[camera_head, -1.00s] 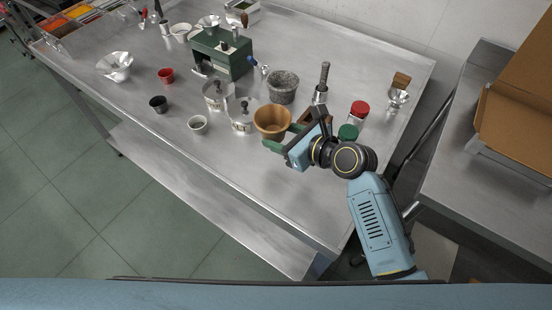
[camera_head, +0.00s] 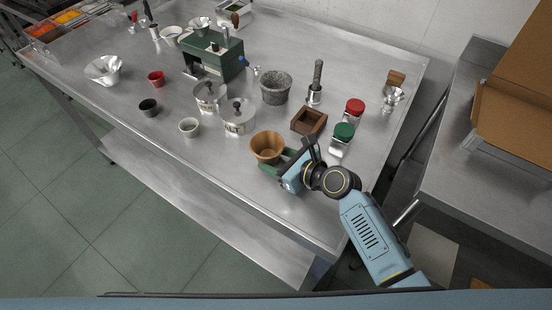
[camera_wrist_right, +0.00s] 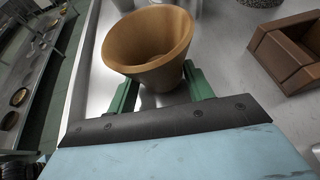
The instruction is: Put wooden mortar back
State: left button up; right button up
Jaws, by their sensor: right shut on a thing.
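The wooden mortar (camera_head: 267,147) is a tan, tapered cup, upright and open at the top. It stands out near the front edge of the steel table. My right gripper (camera_head: 279,163) has its green fingers shut on the mortar, one on each side. The right wrist view shows the mortar (camera_wrist_right: 149,42) between the green fingers (camera_wrist_right: 160,92), tilted a little in the picture. Whether its base touches the table is hard to tell. My left gripper is not in view.
A dark wooden box (camera_head: 309,121) stands behind and right of the mortar. A green-lidded jar (camera_head: 342,138), a red-lidded jar (camera_head: 354,110), a stone mortar (camera_head: 275,88) and steel canisters (camera_head: 239,118) are around it. The table's front left stretch is clear.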

jog(key=shift+s+f, duration=0.1)
jog(key=shift+f, duration=0.55)
jog(key=o, duration=1)
jog(key=shift+f, duration=0.1)
jog(key=o, duration=0.5)
jog(key=shift+f, duration=0.15)
jog(key=shift+s, duration=0.15)
jog(key=shift+b, duration=0.35)
jog(key=v, duration=0.4)
jog(key=p+v, duration=0.1)
jog(key=v, duration=0.4)
jog(key=p+v, duration=0.1)
jog(key=v, duration=0.3)
jog(key=shift+d+r, duration=0.3)
jog(key=shift+r, duration=0.15)
